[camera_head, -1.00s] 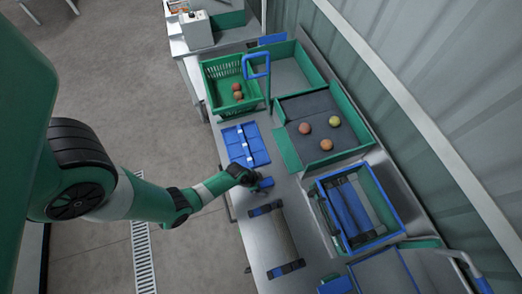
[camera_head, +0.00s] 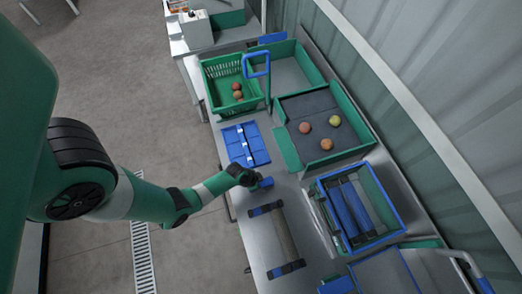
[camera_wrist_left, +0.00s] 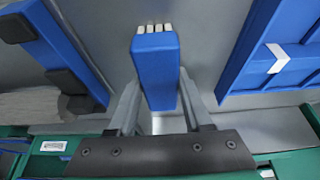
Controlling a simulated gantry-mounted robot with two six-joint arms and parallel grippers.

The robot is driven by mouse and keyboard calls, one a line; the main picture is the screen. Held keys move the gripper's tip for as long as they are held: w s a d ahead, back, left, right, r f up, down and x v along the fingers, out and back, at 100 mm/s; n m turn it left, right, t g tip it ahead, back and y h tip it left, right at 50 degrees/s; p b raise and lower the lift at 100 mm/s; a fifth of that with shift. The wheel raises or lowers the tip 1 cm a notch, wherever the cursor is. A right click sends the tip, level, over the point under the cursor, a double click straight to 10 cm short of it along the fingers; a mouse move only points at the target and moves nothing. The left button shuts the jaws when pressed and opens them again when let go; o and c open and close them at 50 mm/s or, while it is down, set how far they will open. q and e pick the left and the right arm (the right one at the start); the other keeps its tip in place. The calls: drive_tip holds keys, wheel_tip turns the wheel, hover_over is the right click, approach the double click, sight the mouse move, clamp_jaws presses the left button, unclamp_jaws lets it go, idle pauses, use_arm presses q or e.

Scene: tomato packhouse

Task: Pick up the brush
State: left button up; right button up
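The brush looks like a blue block with white bristle tips at one end. In the left wrist view the brush (camera_wrist_left: 156,70) lies between the two grey fingers of my left gripper (camera_wrist_left: 158,95), which appear to press on its sides. In the head view my left gripper (camera_head: 257,182) is over the near edge of the metal table, with the blue brush (camera_head: 266,183) at its tip. I cannot tell whether the brush touches the table. My right gripper is not in view.
A blue tray (camera_head: 236,152) lies just behind the gripper. A beige roll with dark blue ends (camera_head: 285,238) lies in front. Farther off are a green crate (camera_head: 210,77) with tomatoes, a green-sided tray (camera_head: 288,150) with several tomatoes, and a blue-rimmed bin (camera_head: 385,190).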

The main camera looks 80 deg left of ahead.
sight(264, 183)
use_arm(q)
clamp_jaws()
drive_tip(key=shift+r, duration=0.15)
drive_tip(key=shift+r+p, duration=0.45)
drive_tip(key=shift+r, duration=0.1)
drive_tip(key=r, duration=0.1)
drive_tip(key=r+p, duration=0.1)
drive_tip(key=r, duration=0.1)
drive_tip(key=shift+s+d+r, duration=0.25)
drive_tip(key=shift+d+r, duration=0.05)
drive_tip(key=s+d+r+p, duration=0.5)
drive_tip(key=s+d+r, duration=0.3)
drive_tip(key=d, duration=0.2)
drive_tip(key=shift+s+r, duration=0.3)
drive_tip(key=shift+s, duration=0.1)
